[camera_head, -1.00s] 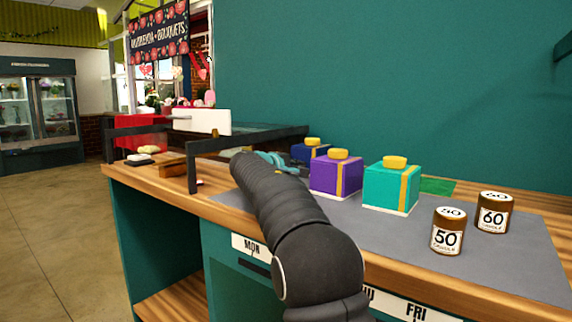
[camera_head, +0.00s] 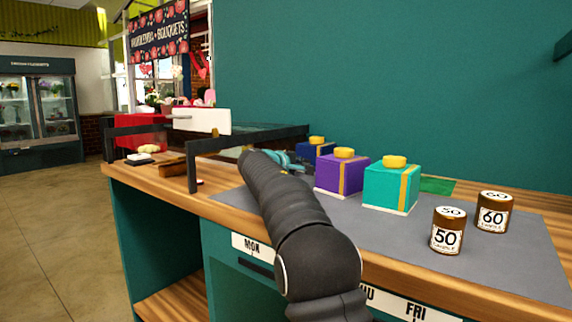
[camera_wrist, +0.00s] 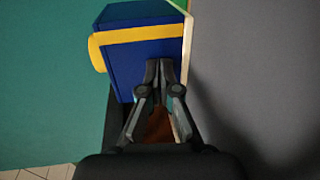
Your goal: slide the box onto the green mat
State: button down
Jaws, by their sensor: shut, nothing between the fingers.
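A blue box (camera_head: 312,151) with a yellow knob stands on the grey work surface, in a row with a purple box (camera_head: 340,174) and a teal box (camera_head: 388,187). The green mat (camera_head: 437,185) lies behind and to the right of the teal box, partly hidden by it. My gripper (camera_head: 290,162) is at the left side of the blue box. In the wrist view my shut, empty fingers (camera_wrist: 160,66) are at the side of the blue box (camera_wrist: 140,62) and seem to touch it.
Two brown jars marked 50 (camera_head: 447,231) and 60 (camera_head: 493,212) stand on the grey mat (camera_head: 500,265) at the right. A dark-framed rack (camera_head: 190,165) stands at the left. The teal wall (camera_head: 400,80) closes off the back.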

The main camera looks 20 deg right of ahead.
jog(key=shift+x, duration=0.95)
jog(key=shift+d+r, duration=0.1)
jog(key=shift+x, duration=1.1)
jog(key=shift+r+b+v, duration=0.25)
jog(key=shift+b+v, duration=0.1)
jog(key=shift+v, duration=0.75)
jog(key=shift+r+b+v, duration=0.2)
jog(key=shift+b+v, duration=0.1)
jog(key=shift+v, duration=0.75)
jog(key=shift+r+b+v, duration=0.25)
jog(key=shift+b+v, duration=0.1)
jog(key=shift+v, duration=0.75)
jog(key=shift+w, duration=0.1)
jog(key=shift+b+v, duration=0.35)
jog(key=shift+v, duration=0.85)
jog(key=shift+r+b+v, duration=0.15)
jog(key=shift+r+v, duration=0.05)
jog(key=shift+v, duration=1.1)
jog(key=shift+r+b+v, duration=0.15)
jog(key=shift+r+v, duration=0.05)
jog(key=shift+v, duration=1.1)
jog(key=shift+r+b+v, duration=0.15)
jog(key=shift+r+v, duration=0.1)
jog(key=shift+v, duration=1.05)
jog(key=shift+d, duration=0.1)
